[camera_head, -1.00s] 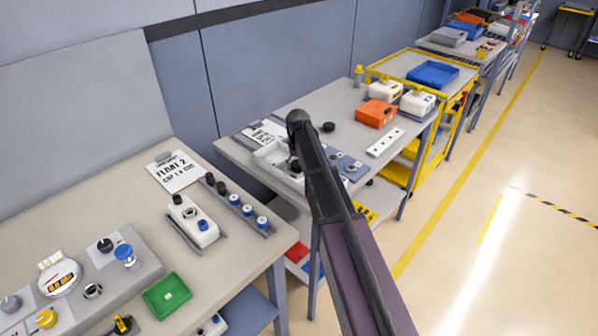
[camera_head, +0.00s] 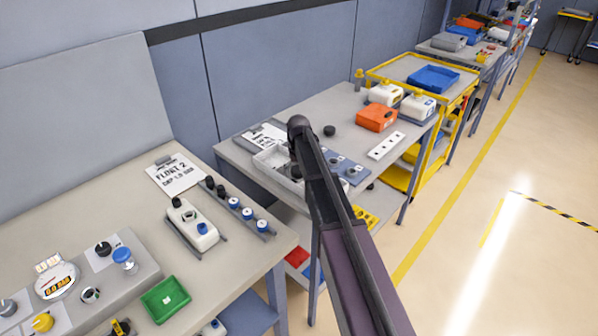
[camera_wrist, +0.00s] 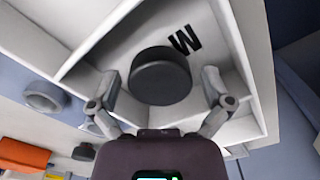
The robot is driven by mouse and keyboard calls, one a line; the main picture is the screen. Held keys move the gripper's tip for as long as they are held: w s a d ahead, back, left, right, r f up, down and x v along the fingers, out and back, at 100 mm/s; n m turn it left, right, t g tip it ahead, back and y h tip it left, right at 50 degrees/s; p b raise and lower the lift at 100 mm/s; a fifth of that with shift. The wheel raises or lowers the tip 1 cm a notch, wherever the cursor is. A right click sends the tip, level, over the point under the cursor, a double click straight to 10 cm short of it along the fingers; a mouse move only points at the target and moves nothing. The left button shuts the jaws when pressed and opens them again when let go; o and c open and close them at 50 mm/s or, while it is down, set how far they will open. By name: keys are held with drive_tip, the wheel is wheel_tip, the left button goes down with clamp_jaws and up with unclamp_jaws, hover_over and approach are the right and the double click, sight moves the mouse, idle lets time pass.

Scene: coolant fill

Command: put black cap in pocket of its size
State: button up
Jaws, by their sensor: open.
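A round black cap (camera_wrist: 161,76) is in a compartment of the white divided tray (camera_wrist: 238,45) in the wrist view, beside a printed letter W. My gripper (camera_wrist: 161,82) is open around it, one finger on each side, with gaps between fingers and cap. I cannot tell whether the cap rests flat on the compartment floor. In the head view the tray (camera_head: 262,163) stands on the middle table, and my arm hides most of the gripper and cap. Another black cap (camera_head: 330,130) lies loose on the table behind the tray.
A blue-grey plate (camera_head: 345,167) with round fittings lies right of the tray. A white strip with holes (camera_head: 387,145), an orange box (camera_head: 377,117) and white canisters (camera_head: 416,104) stand further right. The near bench (camera_head: 95,215) holds dials and a green tray (camera_head: 166,299).

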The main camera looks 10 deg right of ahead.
sight(298, 170)
drive_tip(key=shift+r, duration=0.15)
wheel_tip(298, 170, up, 12)
drive_tip(key=p, duration=1.2)
idle(0.9)
drive_tip(key=s, duration=2.9)
drive_tip(key=shift+d, duration=0.2)
